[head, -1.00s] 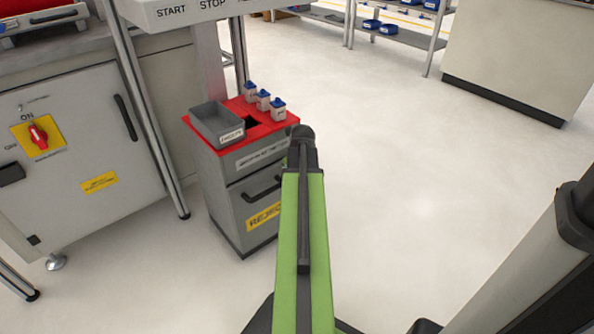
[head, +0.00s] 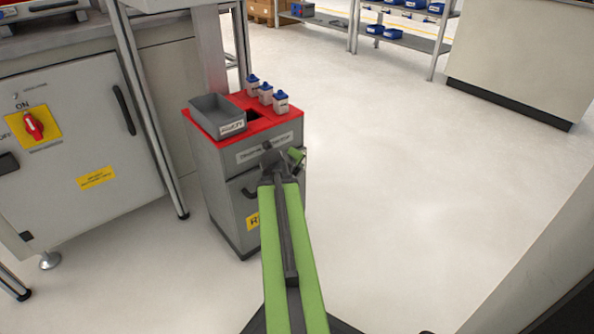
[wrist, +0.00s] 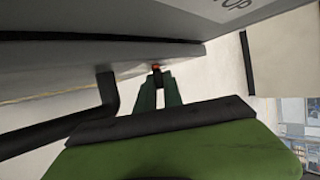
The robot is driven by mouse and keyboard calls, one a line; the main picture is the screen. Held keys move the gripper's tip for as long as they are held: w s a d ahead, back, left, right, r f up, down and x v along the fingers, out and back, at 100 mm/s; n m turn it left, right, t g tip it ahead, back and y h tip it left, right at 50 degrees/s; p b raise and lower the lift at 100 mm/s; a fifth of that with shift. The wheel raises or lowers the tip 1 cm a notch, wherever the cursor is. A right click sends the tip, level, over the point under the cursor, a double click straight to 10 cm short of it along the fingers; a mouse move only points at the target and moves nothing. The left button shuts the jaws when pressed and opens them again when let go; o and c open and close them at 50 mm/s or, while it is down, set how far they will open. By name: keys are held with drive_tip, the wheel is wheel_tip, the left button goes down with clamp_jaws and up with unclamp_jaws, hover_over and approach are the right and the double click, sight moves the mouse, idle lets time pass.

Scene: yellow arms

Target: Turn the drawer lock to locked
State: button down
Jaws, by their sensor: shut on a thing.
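The grey drawer cabinet (head: 226,205) with a red top stands left of my arm in the head view. Its dark drawer handle (wrist: 106,90) shows at left in the wrist view. The drawer lock (wrist: 156,67) shows as a small red piece at the cabinet front. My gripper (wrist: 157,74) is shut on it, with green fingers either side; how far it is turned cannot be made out. In the head view my gripper (head: 297,155) is at the upper right of the cabinet front, and my arm hides the lock.
A grey bin (head: 217,117) and several blue-capped bottles (head: 266,95) stand on the red top. A larger cabinet (head: 75,150) with a red rotary switch (head: 34,124) is at left. The floor to the right is clear.

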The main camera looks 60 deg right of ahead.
drive_tip(key=shift+w, duration=0.2)
drive_tip(key=c, duration=1.5)
unclamp_jaws()
drive_tip(key=shift+s, duration=0.1)
